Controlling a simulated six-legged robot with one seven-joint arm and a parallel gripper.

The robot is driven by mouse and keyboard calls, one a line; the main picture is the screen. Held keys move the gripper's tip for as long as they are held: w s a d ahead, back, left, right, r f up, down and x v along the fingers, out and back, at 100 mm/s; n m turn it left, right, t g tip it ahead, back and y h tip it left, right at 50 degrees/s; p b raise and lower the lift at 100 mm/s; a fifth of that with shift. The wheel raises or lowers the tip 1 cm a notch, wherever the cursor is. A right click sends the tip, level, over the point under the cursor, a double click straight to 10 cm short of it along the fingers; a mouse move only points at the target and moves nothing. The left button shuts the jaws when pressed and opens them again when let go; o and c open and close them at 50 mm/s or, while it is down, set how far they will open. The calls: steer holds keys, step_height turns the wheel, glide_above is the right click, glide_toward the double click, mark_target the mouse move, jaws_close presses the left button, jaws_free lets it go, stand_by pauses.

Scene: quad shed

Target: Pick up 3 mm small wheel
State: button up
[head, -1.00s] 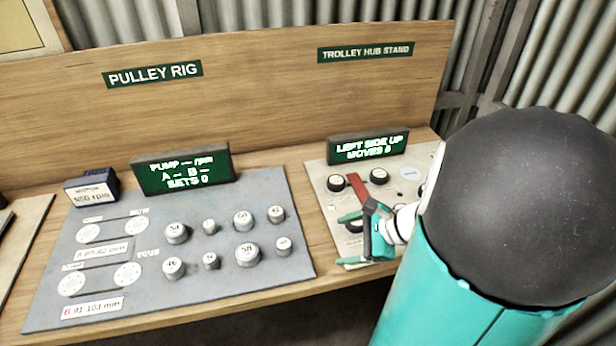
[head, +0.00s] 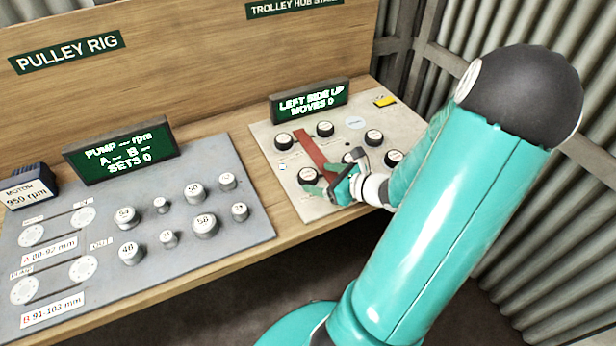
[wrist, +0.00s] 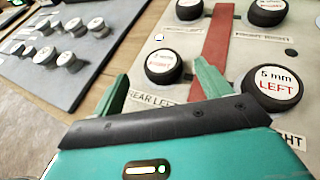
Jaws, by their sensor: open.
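Several dark wheels with white labelled tops stand on the trolley hub board (head: 270,160). In the wrist view, one wheel (wrist: 164,66) lies just ahead of my gripper, between the lines of its fingers; its small print is too blurred to read surely. A wheel marked 5 mm LEFT (wrist: 277,87) stands to the right of my fingers. I cannot tell which wheel is the 3 mm small one. My gripper (wrist: 162,85) is open and empty, with green fingers spread. In the head view my gripper (head: 330,187) is low over the board's near part, beside a wheel (head: 308,176).
A red strip (head: 312,150) runs down the board between wheels. A sign (head: 309,101) reads LEFT SIDE UP, MOVES 0. A yellow block (head: 385,101) sits at the back right. The pulley rig plate (head: 240,215) with several grey pulleys lies left.

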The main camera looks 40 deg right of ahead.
mark_target(310, 175)
steer(key=x, duration=0.5)
steer(key=shift+w+d+f, duration=0.1)
steer(key=shift+w+f, duration=0.05)
steer(key=shift+w, duration=0.2)
steer(key=shift+c, duration=0.3)
steer(key=c, duration=1)
